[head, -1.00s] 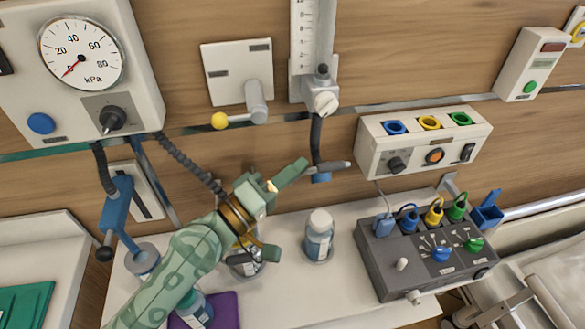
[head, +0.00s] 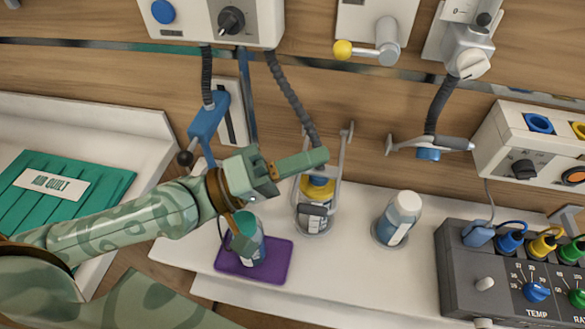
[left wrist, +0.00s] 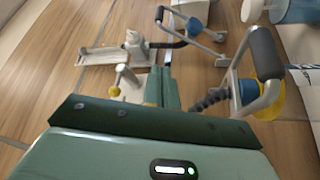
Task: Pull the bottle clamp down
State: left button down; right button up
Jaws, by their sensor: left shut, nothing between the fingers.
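A bottle with a yellow collar (head: 321,187) stands on the white shelf, below a ribbed grey hose. I take its metal loop-shaped clamp (head: 344,158) to be the bottle clamp; its arms rise above the bottle. In the left wrist view the clamp's dark grip (left wrist: 265,54) is up, at the right, clear of the fingers. My left gripper (head: 322,156) is shut and empty, its fingertips overlapping the clamp in the head view; contact cannot be told there. The gripper's fingers (left wrist: 163,86) are together in the wrist view. My right gripper is out of view.
A similar lever (head: 455,143) hangs under the flowmeter. A grey control box (head: 455,280) and yellow knob (head: 343,49) are nearby.

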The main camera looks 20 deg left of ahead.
pick_arm(q)
jog(key=shift+r+v, duration=0.25)
jog(key=shift+v, duration=1.05)
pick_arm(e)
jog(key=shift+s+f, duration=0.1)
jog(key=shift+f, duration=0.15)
